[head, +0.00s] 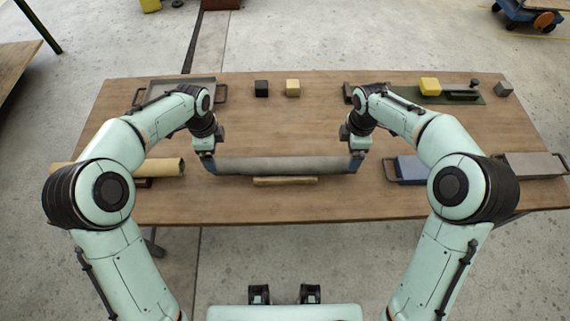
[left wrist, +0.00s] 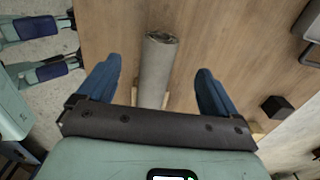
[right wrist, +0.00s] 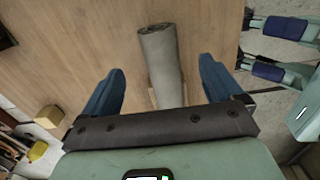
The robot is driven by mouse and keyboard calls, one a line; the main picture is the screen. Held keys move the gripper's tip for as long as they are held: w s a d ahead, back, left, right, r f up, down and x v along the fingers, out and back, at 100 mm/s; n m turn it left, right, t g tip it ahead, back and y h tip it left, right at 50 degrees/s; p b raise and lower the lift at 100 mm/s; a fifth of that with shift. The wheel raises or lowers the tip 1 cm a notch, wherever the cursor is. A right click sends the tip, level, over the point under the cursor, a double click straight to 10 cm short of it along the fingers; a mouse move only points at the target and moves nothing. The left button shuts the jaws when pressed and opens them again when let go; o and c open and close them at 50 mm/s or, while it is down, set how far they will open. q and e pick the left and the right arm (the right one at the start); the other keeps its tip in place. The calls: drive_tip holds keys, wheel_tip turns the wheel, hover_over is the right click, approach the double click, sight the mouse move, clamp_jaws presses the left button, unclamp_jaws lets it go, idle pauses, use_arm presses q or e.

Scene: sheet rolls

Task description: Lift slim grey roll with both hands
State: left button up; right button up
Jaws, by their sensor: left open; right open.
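The slim grey roll (head: 282,165) lies left to right across the middle of the wooden table, above a short tan block (head: 285,181). My left gripper (head: 207,163) is at the roll's left end, open, with its blue fingers on either side of the grey roll (left wrist: 156,75) in the left wrist view. My right gripper (head: 357,162) is at the right end, open, with its fingers on either side of the grey roll (right wrist: 161,65) in the right wrist view. I cannot tell whether any finger touches the roll.
A tan roll (head: 160,167) lies at the left, partly behind my left arm. A blue box (head: 411,169) and a grey box (head: 533,165) stand at the right. A black cube (head: 261,88), a wooden cube (head: 293,87) and a yellow block (head: 429,86) are at the back. The table front is clear.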

sight(218, 161)
use_arm(q)
wheel_tip(218, 161, down, 7)
drive_tip(key=shift+f, duration=0.2)
use_arm(e)
wheel_tip(218, 161, down, 7)
drive_tip(key=shift+f, duration=0.2)
use_arm(q)
clamp_jaws()
use_arm(e)
clamp_jaws()
use_arm(q)
drive_tip(key=shift+w+r, duration=0.1)
use_arm(e)
drive_tip(key=shift+w+r, duration=0.1)
